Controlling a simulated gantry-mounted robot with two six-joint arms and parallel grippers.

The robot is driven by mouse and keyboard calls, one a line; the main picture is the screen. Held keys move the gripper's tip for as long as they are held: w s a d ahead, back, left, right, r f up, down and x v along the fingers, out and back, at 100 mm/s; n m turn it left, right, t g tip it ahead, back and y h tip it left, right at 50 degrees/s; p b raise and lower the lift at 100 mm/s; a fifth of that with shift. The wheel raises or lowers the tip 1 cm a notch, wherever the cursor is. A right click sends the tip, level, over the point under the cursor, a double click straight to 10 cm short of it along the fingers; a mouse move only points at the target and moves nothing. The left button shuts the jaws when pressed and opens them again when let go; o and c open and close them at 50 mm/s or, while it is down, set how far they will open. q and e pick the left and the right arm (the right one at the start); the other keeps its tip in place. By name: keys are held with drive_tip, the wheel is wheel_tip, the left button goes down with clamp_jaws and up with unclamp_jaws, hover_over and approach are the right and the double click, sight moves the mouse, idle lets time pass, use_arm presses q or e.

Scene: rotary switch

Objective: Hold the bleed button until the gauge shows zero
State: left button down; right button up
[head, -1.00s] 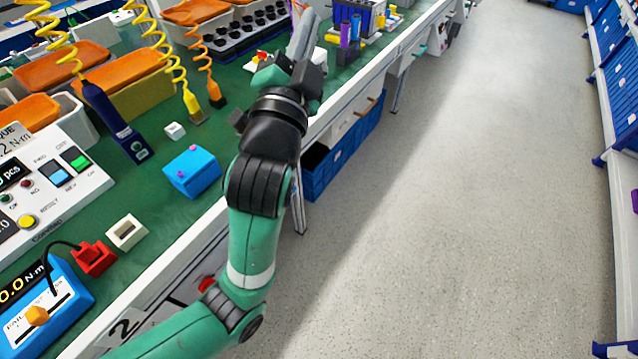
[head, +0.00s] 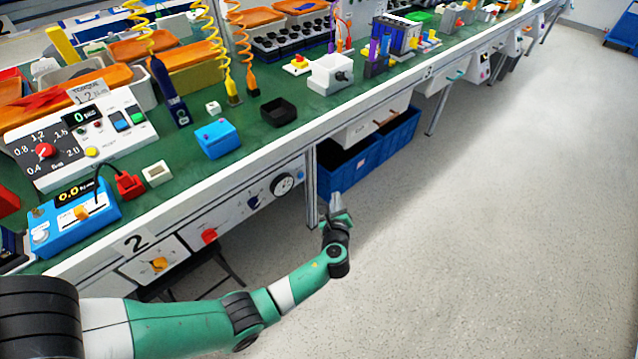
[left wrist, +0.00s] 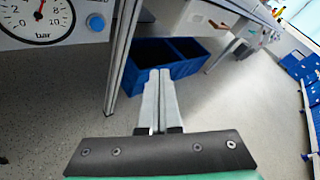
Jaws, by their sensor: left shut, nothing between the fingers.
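The round gauge (head: 283,184) sits on the white panel under the bench edge. In the left wrist view the gauge (left wrist: 38,18) shows at the top left, marked in bar, its top cut off. Its needle points roughly upward, away from the 0 mark. A round blue button (left wrist: 96,22) is just right of the gauge in that view. My left gripper (head: 336,200) is in front of the bench, below and to the right of the gauge, touching nothing. In the left wrist view its fingers (left wrist: 160,75) are together and empty. My right gripper is not in view.
A blue bin (head: 372,160) stands under the bench, behind the gripper; it also shows in the wrist view (left wrist: 150,55). A bench leg (head: 311,190) stands between the gauge and the bin. A red knob (head: 209,236) is further left. The floor on the right is clear.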

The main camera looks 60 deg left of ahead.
sight(301, 176)
use_arm(q)
drive_tip(key=s+a+f, duration=0.1)
drive_tip(key=s+a, duration=0.3)
drive_tip(key=a, duration=0.6)
drive_tip(key=shift+s+a+f+g, duration=0.15)
drive_tip(key=shift+s+f+g, duration=0.05)
drive_tip(key=shift+s+g, duration=0.1)
idle(2.1)
drive_tip(key=shift+s+a, duration=0.1)
drive_tip(key=shift+a, duration=0.3)
drive_tip(key=shift+s+a, duration=0.1)
drive_tip(key=shift+a, duration=0.3)
idle(2.5)
idle(0.5)
drive_tip(key=shift+w+d+p, duration=0.2)
drive_tip(key=shift+d+p, duration=0.15)
drive_tip(key=shift+d, duration=0.45)
